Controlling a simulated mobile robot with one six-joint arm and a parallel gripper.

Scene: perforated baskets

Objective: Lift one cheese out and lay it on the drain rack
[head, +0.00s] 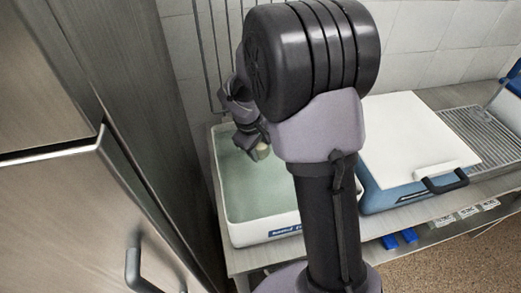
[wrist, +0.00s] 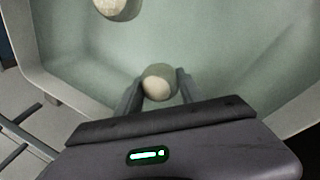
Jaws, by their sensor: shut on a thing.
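My gripper (wrist: 157,88) is shut on a pale round cheese (wrist: 159,86), with one finger on each side of it. In the head view my gripper (head: 257,145) is over the white tub (head: 231,232) of greenish liquid, and the held cheese (head: 262,151) shows just below it. I cannot tell whether the cheese is clear of the liquid. Another pale cheese (wrist: 113,7) is in the tub at the top edge of the wrist view, partly cut off. The wire drain rack (head: 478,130) is at the far right of the head view, partly hidden by a white lid.
A blue box with a white lid (head: 410,135) and a black handle (head: 445,183) stands between the tub and the rack. A steel cabinet (head: 75,190) is close on the left. Blue items (head: 400,239) are on a shelf below the counter. A tiled wall (head: 430,40) is behind.

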